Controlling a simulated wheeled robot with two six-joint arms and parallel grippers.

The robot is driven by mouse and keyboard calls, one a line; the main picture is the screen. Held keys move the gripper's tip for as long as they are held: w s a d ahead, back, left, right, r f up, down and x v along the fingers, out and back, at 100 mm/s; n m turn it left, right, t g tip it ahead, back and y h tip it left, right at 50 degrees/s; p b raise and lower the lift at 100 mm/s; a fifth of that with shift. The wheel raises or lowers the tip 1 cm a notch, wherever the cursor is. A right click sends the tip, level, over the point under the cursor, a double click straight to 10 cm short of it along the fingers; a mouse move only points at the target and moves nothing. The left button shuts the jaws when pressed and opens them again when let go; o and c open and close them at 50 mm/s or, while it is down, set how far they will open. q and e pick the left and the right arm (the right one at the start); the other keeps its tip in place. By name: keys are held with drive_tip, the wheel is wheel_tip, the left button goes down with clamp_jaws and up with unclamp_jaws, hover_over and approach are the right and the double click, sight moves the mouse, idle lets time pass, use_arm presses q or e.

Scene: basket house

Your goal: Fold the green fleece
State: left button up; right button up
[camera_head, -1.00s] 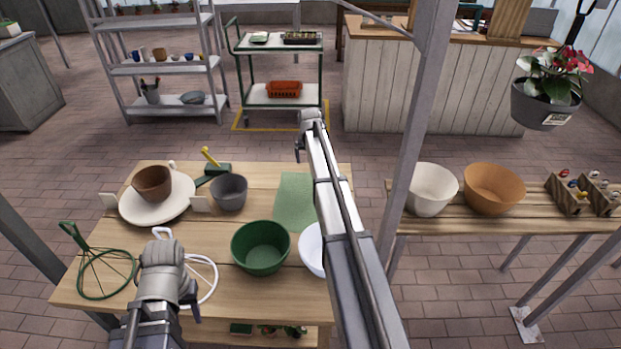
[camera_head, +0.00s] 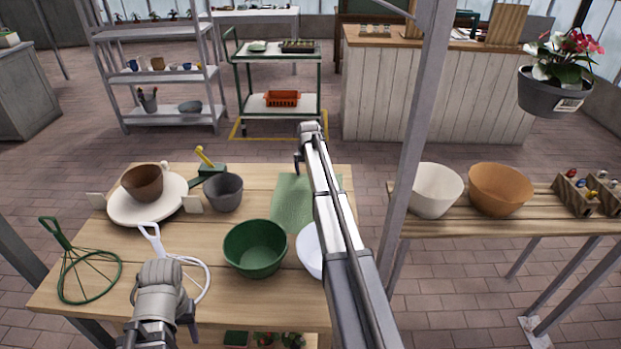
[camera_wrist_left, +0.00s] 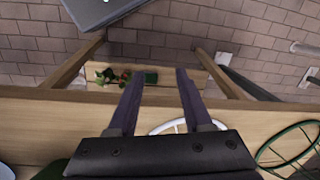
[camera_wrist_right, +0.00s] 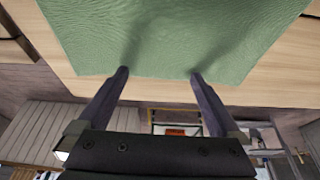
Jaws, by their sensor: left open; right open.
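The green fleece (camera_head: 291,207) lies flat on the right part of the wooden table (camera_head: 215,250), partly hidden behind my right arm in the head view. In the right wrist view the fleece (camera_wrist_right: 175,35) is close, with soft creases near both fingertips. My right gripper (camera_wrist_right: 159,73) is open at the fleece's edge with nothing between its fingers; whether it touches the cloth I cannot tell. My left gripper (camera_wrist_left: 157,73) is open and empty over the table's front edge, away from the fleece; in the head view its fingers are mostly hidden.
A green bowl (camera_head: 255,248) and a white bowl (camera_head: 310,250) stand in front of the fleece. A grey pot (camera_head: 223,193), a white plate (camera_head: 125,211) with a brown bowl (camera_head: 142,183), and green (camera_head: 90,270) and white (camera_head: 202,275) wire tools lie left. A post (camera_head: 405,150) stands right.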

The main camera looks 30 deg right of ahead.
drive_tip(key=shift+c, duration=0.3)
drive_tip(key=c, duration=1.3)
drive_tip(key=shift+c, duration=1)
drive_tip(key=shift+s+r, duration=0.1)
drive_tip(key=shift+r, duration=0.1)
clamp_jaws()
drive_tip(key=s+a+r+p, duration=0.7)
drive_tip(key=s+r+p, duration=0.3)
drive_tip(key=p, duration=0.1)
drive_tip(key=s+a+f+b, duration=0.2)
drive_tip(key=s+f+b, duration=0.1)
drive_tip(key=s+a+f+b, duration=0.2)
drive_tip(key=s+f+b, duration=0.1)
drive_tip(key=s, duration=0.1)
drive_tip(key=s+a+f+b, duration=0.3)
drive_tip(key=b, duration=0.1)
drive_tip(key=shift+s+f, duration=0.3)
drive_tip(key=shift+s, duration=0.1)
